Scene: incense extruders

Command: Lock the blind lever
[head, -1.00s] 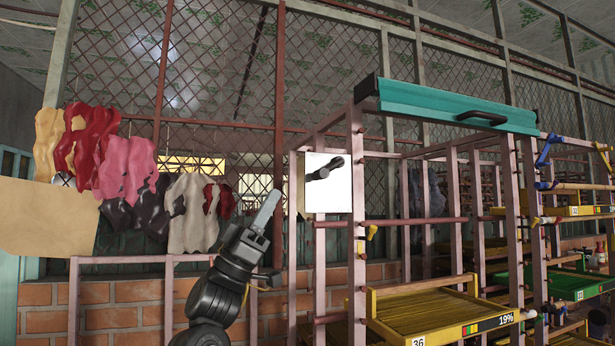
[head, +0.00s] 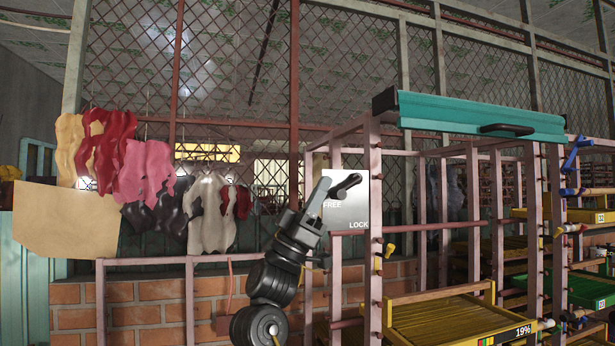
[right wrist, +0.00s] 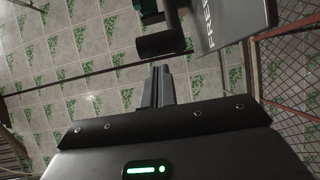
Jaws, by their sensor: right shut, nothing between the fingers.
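The blind lever (head: 346,185) is a short black handle on a pale metal plate (head: 350,215), fixed to the rack's front left post. The plate reads FREE at the left and LOCK at the lower right. The lever slants, one end up to the right. My right gripper (head: 323,188) is shut and empty, its fingertips pointing up just left of the lever. In the right wrist view the shut fingers (right wrist: 158,72) are close below the lever's dark round end (right wrist: 161,43); I cannot tell whether they touch. My left gripper is out of view.
The teal blind (head: 470,112) with a black handle is rolled at the rack's top. Yellow trays (head: 440,318) sit in the rack below. Hanging cloths (head: 145,170) and a mesh wall stand behind to the left. Pink rack posts (head: 372,260) are close beside my right arm.

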